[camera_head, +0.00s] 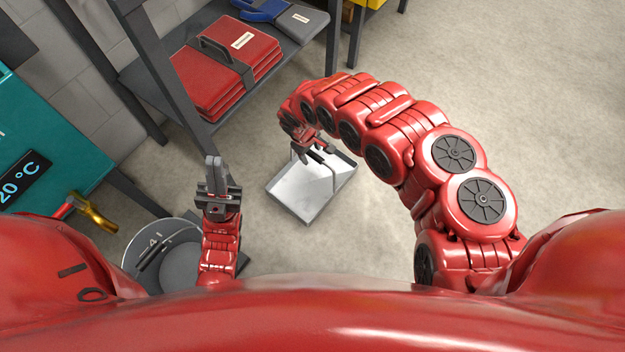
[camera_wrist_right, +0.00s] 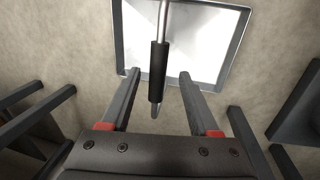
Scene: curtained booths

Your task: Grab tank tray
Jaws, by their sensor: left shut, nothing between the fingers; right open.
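The tank tray (camera_head: 297,194) is a shallow, light metal tray with a raised rim on the floor, near the middle of the head view. A thin metal handle with a black grip rises over it. In the right wrist view the tray (camera_wrist_right: 210,52) is at the top, and its black handle grip (camera_wrist_right: 159,72) lies between the fingers. My right gripper (camera_head: 318,155) is open above the tray; in the wrist view its fingers (camera_wrist_right: 158,88) stand on either side of the grip, apart from it. My left gripper (camera_head: 214,172) is shut and empty, left of the tray.
A dark metal shelf (camera_head: 190,60) holding a red case (camera_head: 226,72) stands behind the tray. A round grey container (camera_head: 170,262) is at lower left, near a teal machine (camera_head: 50,150). Open concrete floor (camera_head: 530,110) lies to the right.

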